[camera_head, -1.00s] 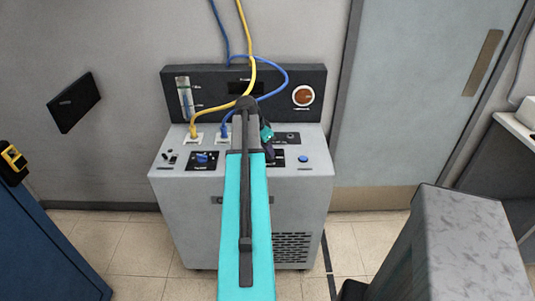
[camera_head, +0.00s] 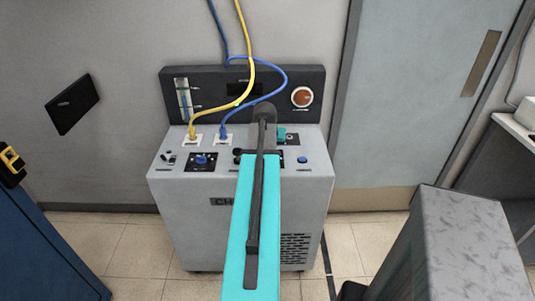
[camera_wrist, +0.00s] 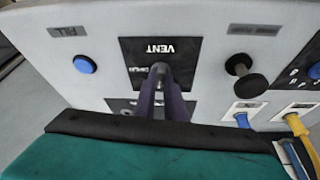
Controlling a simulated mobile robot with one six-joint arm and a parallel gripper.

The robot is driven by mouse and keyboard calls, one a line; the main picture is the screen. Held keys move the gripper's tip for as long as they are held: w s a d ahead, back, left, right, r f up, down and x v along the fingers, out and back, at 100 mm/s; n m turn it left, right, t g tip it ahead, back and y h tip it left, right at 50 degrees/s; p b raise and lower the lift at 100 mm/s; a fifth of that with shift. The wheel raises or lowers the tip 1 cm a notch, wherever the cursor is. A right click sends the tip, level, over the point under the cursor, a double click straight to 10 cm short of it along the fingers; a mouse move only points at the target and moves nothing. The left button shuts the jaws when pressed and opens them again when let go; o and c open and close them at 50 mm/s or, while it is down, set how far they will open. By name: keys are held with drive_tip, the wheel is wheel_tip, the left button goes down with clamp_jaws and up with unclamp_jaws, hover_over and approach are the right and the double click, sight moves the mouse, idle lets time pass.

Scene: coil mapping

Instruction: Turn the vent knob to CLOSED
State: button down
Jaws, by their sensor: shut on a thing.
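The vent knob (camera_wrist: 160,69) is a small dark grey knob on the black VENT panel (camera_wrist: 130,48) in the wrist view, where the lettering appears upside down. My gripper (camera_wrist: 161,78) has two dark purple fingers, one on each side of the knob, and is shut on it. Small print beside the knob is too blurred to read, and the knob's pointer is hidden by the fingers. In the head view my teal arm covers most of the VENT panel and the gripper.
The grey cart (camera_head: 180,195) stands against the wall. A blue FILL button (camera_wrist: 85,65) and a black knob (camera_wrist: 238,65) flank the VENT panel. Yellow (camera_head: 251,50) and blue (camera_head: 222,40) hoses plug in behind. A blue knob (camera_head: 202,160) sits on the cart's left.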

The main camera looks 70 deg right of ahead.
drive_tip(key=shift+s+a+f+n+t, duration=0.15)
drive_tip(key=shift+s+n, duration=0.1)
drive_tip(key=shift+n, duration=0.25)
drive_tip(key=shift+s+d+f+n+t, duration=0.15)
drive_tip(key=shift+s+n, duration=0.1)
drive_tip(key=shift+n, duration=0.25)
drive_tip(key=shift+a+r, duration=0.1)
drive_tip(key=c, duration=1.8)
unclamp_jaws()
drive_tip(key=shift+r, duration=0.1)
drive_tip(key=shift+w, duration=0.1)
drive_tip(key=shift+w+r, duration=0.1)
drive_tip(key=shift+r, duration=0.1)
drive_tip(key=shift+a+r, duration=0.25)
drive_tip(key=shift+r, duration=0.45)
drive_tip(key=shift+s+b+v, duration=0.1)
drive_tip(key=shift+b+v, duration=0.4)
drive_tip(key=shift+v, duration=2.5)
drive_tip(key=shift+s+b+v, duration=0.15)
drive_tip(key=shift+b+v, duration=0.3)
drive_tip(key=shift+v, duration=2.55)
